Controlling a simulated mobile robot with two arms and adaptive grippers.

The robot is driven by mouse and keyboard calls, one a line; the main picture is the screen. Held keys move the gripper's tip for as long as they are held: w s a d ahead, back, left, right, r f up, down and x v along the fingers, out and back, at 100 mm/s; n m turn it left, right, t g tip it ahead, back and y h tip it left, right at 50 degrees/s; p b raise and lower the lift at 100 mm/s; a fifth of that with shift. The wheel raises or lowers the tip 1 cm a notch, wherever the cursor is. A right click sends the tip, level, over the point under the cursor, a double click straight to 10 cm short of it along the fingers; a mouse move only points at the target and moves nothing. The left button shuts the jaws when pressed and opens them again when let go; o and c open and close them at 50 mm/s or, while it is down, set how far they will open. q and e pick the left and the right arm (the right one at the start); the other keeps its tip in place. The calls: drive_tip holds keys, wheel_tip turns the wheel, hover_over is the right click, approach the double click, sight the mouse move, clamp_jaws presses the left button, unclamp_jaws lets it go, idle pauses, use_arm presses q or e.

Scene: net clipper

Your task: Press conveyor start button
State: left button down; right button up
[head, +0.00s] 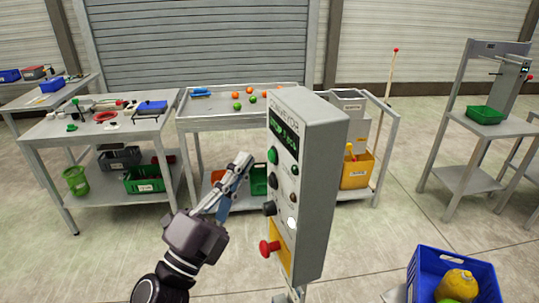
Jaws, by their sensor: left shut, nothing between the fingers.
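A grey conveyor control box (318,190) stands upright on a post at the middle of the head view. Its narrow front face, turned to the left, carries a small dark display with green text. Below the display is a green button (272,156), with dark knobs (269,208) under it. A red mushroom button (268,247) sits on a yellow plate near the bottom. My left gripper (243,165) is shut and empty, just left of the box at about the height of the green button. A gap shows between fingertips and button. My right gripper is not in view.
Behind stand a workbench (95,128) with tools and a table (210,118) with orange and green balls. A yellow bin (357,171) is behind the box. A blue crate (425,262) is at the front right. The floor between is clear.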

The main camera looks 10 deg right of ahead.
sight(272, 156)
use_arm(q)
drive_tip(key=shift+w+d, duration=0.2)
drive_tip(key=shift+d, duration=0.55)
idle(0.3)
drive_tip(key=shift+d, duration=0.15)
idle(0.6)
drive_tip(key=shift+w+d, duration=0.1)
drive_tip(key=shift+d, duration=0.15)
